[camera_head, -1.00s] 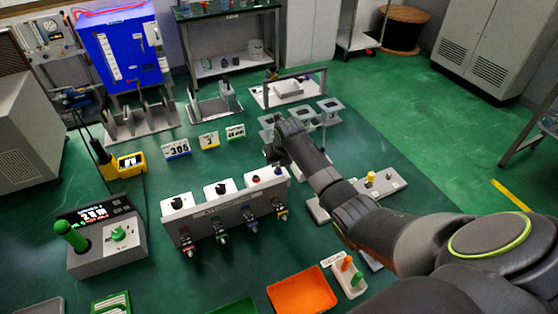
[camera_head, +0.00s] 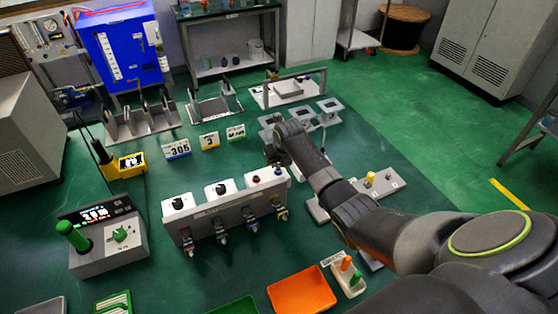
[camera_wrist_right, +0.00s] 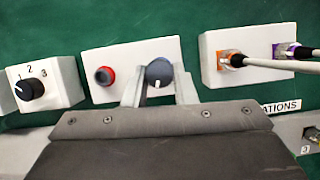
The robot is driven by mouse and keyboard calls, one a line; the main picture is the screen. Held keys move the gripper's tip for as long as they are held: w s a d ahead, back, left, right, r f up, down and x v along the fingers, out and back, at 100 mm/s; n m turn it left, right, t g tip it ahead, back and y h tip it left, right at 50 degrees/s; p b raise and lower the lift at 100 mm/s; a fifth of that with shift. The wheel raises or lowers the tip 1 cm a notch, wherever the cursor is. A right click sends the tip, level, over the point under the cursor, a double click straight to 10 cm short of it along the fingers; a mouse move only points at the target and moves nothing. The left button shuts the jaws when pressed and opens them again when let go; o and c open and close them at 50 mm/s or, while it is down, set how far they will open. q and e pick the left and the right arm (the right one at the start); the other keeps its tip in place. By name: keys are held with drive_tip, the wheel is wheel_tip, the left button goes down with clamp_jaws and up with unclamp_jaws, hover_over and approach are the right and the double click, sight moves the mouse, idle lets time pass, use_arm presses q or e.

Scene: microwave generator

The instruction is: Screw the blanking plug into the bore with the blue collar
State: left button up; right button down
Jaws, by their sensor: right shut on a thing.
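My right gripper (camera_wrist_right: 159,84) is shut on the round dark grey-blue blanking plug (camera_wrist_right: 159,72), with one finger on each side of it. The plug has a white mark on its face. It is at the right part of a white block (camera_wrist_right: 128,58); a red-collared bore (camera_wrist_right: 105,76) is to its left. The plug and fingers hide what lies behind, so I cannot tell how deep it sits. In the head view my right gripper (camera_head: 272,158) is over the right end of the grey panel box (camera_head: 228,214). My left gripper is not in view.
A white block with dark knob (camera_wrist_right: 30,88) stands left of the plug. Cables come from a white block (camera_wrist_right: 245,60) on the right. In the head view an orange tray (camera_head: 302,292) and a green-handled control box (camera_head: 103,243) stand on the green bench.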

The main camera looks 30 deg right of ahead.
drive_tip(key=shift+f+b, duration=0.85)
drive_tip(key=shift+f, duration=0.4)
drive_tip(key=c, duration=1.1)
unclamp_jaws()
drive_tip(key=d+b+v, duration=0.1)
drive_tip(key=v, duration=1.6)
drive_tip(key=shift+a, duration=0.5)
drive_tip(key=shift+s+r, duration=0.1)
